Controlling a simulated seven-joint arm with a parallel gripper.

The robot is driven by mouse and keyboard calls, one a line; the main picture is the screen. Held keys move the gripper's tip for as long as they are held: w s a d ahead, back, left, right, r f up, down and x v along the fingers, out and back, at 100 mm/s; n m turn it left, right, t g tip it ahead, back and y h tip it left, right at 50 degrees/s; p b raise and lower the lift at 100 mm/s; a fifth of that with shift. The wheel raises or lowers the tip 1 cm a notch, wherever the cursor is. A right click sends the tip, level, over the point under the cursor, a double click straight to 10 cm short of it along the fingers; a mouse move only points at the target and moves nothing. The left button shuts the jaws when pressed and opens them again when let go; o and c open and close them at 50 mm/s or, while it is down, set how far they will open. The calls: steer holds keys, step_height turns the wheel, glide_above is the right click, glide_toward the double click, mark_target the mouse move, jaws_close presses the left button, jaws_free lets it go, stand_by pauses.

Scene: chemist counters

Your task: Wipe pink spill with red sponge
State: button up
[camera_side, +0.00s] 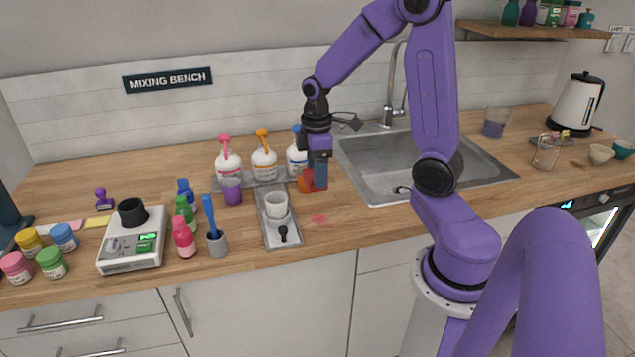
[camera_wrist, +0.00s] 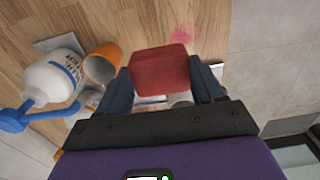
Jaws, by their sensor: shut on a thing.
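My gripper (camera_side: 320,182) is shut on the red sponge (camera_wrist: 160,70), which sits between its two fingers in the wrist view. In the side view the gripper points down at the counter, left of the sink, and mostly hides the sponge. The pink spill (camera_side: 319,218) is a small faint patch on the wooden counter, in front of the gripper. It also shows in the wrist view (camera_wrist: 182,35), just beyond the sponge and apart from it. I cannot tell whether the sponge touches the counter.
An orange cup (camera_wrist: 103,64) and a white bottle with a blue pump (camera_wrist: 50,82) are close beside the gripper. A metal tray (camera_side: 282,240) with a white cup (camera_side: 276,205) lies left of the spill. The sink (camera_side: 385,160) is at right. The counter around the spill is bare.

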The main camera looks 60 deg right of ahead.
steer(key=shift+f, duration=3.45)
steer(key=shift+s+a+f, duration=0.55)
steer(key=shift+s+a, duration=0.1)
steer(key=shift+a, duration=0.05)
steer(key=shift+c, duration=0.5)
steer(key=shift+s+a+r, duration=0.1)
steer(key=shift+s+a, duration=1.85)
steer(key=shift+s, duration=0.05)
steer(key=shift+w+d, duration=0.15)
steer(key=shift+w, duration=0.1)
steer(key=shift+w+d, duration=0.75)
steer(key=shift+d, duration=0.05)
steer(key=shift+w+d+r, duration=0.15)
steer(key=shift+w+d, duration=1.6)
steer(key=shift+r, duration=3.85)
steer(key=shift+s, duration=0.1)
